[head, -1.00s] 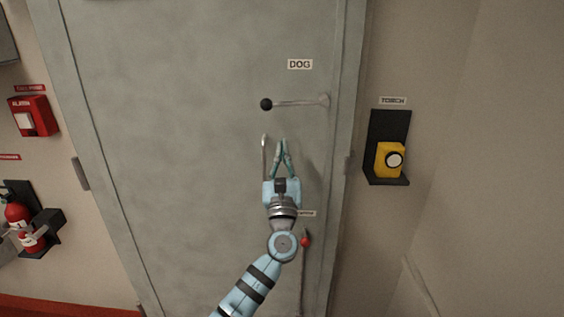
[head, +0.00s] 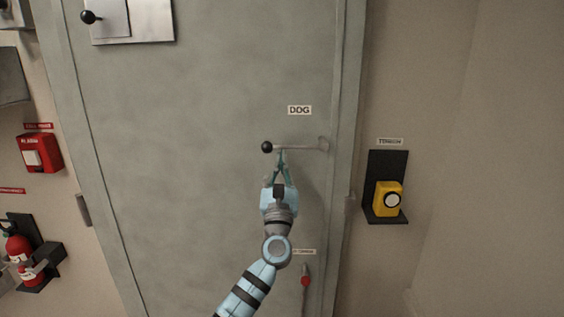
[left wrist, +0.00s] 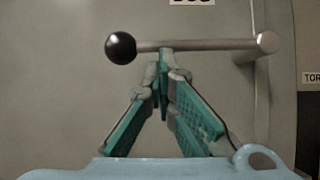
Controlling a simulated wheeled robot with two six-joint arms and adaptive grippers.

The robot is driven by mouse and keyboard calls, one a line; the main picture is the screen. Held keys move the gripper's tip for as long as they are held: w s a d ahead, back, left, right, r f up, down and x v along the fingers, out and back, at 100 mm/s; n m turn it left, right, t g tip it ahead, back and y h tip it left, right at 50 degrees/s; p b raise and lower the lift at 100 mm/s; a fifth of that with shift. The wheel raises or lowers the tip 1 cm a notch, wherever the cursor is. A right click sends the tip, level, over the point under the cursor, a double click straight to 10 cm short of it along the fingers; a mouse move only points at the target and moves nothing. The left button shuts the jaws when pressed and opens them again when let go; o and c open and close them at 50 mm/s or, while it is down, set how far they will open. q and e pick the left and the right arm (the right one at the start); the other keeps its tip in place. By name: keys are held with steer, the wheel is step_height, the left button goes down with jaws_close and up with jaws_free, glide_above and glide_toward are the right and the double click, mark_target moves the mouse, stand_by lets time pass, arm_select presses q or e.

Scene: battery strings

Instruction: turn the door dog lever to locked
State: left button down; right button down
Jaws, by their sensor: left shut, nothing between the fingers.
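The dog lever (head: 300,147) is a thin metal bar with a black ball knob (head: 267,147) at its left end. It lies level on the grey door, under the DOG label (head: 299,110). Its pivot is at the right end, near the door's edge. In the left wrist view the lever (left wrist: 205,44) crosses the top, with the knob (left wrist: 121,47) at left. My left gripper (head: 281,154) is shut with its tips together, just at or below the bar, right of the knob. I cannot tell whether they touch. My right gripper is out of view.
A red-handled lever (head: 305,281) sits lower on the door. A yellow torch (head: 388,199) in a black holder is on the wall at right. A red alarm box (head: 39,153) and a fire extinguisher (head: 20,247) are at left. The door face left of the lever is clear.

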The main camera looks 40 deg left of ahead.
arm_select(q)
steer(key=shift+s+r, duration=0.1)
steer(key=shift+r, duration=0.5)
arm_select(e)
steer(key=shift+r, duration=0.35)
